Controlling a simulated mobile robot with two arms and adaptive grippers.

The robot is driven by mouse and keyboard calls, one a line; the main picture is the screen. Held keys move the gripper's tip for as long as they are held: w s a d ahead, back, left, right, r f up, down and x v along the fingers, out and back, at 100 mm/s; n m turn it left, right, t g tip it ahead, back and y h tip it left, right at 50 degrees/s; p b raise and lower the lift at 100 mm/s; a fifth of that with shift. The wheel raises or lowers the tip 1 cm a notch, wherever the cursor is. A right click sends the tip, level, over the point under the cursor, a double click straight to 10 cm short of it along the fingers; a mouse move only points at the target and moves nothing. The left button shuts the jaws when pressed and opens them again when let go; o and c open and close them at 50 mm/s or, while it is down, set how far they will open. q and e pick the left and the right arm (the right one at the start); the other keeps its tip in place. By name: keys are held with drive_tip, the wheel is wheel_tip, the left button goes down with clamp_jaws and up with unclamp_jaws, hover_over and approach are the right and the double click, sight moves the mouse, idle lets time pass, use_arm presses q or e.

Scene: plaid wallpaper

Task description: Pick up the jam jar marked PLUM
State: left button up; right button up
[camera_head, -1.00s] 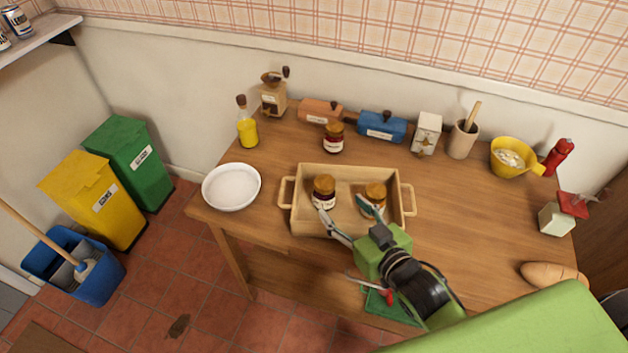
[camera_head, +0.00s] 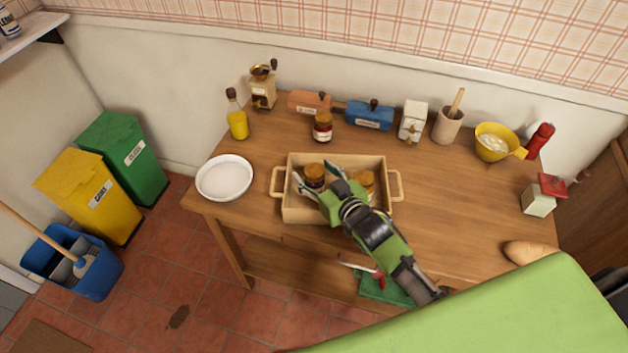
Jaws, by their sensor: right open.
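Two jam jars with orange-brown lids stand in a wooden tray (camera_head: 340,158) on the table. The left one (camera_head: 314,172) is partly covered by my right gripper, and the right one (camera_head: 365,181) is partly behind it. A third jar (camera_head: 322,127) with a pale label stands on the table behind the tray. I cannot read any jar label. My right gripper (camera_head: 316,178) is open over the tray, with its fingers to the left and right of the left jar. I cannot tell whether they touch it. My left gripper is out of view.
The table right of the tray is mostly clear.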

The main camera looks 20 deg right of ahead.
drive_tip(key=shift+w, duration=0.2)
drive_tip(key=c, duration=1.5)
